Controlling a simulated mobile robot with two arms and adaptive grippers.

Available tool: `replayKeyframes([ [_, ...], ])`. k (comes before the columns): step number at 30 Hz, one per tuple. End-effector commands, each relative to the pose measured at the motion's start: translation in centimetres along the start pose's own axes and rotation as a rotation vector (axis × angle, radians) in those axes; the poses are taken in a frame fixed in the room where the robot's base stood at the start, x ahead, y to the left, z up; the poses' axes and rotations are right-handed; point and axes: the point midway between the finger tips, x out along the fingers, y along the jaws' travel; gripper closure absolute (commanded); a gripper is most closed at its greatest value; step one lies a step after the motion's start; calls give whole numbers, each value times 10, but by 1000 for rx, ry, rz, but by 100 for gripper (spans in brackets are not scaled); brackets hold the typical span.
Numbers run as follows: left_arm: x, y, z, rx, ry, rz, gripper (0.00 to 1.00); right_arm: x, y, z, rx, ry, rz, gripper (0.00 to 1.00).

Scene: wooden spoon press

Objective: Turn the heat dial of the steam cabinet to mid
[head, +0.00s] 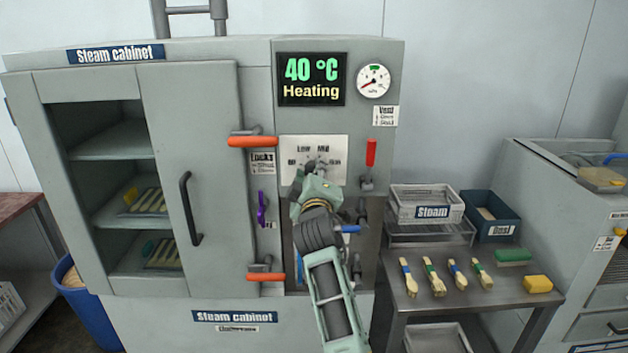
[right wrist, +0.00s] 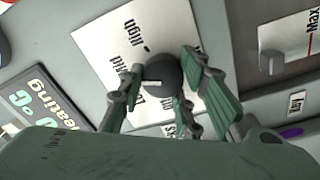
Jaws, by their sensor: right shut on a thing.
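The steam cabinet (head: 255,75) stands in front of me with its display reading 40 °C and Heating. In the head view my gripper (head: 318,182) covers much of the dial. My left gripper is not in view.
Orange latch handles (head: 252,141), a purple lever (head: 262,208) and a red-handled lever (head: 371,153) are near my right arm. A round gauge (head: 373,81) sits above.

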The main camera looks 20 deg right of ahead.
Motion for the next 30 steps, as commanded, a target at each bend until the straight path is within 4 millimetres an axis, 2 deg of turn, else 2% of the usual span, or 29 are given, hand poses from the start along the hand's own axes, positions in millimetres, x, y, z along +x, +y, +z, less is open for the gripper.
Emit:
replayKeyframes([
  [1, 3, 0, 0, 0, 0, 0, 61, 0, 8, -3, 21, 8, 18, 95],
  [9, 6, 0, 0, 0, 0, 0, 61, 0, 9, -2, 87, 4, 19, 95],
  [22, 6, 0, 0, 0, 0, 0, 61, 0, 10, -2, 94, 3, 19, 95],
  [23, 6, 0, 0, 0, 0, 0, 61, 0, 10, -2, 93, 3, 20, 68],
  [27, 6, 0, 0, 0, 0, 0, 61, 0, 9, -2, 93, 3, 18, 56],
  [30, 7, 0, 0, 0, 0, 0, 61, 0, 8, -2, 93, 3, 15, 54],
])
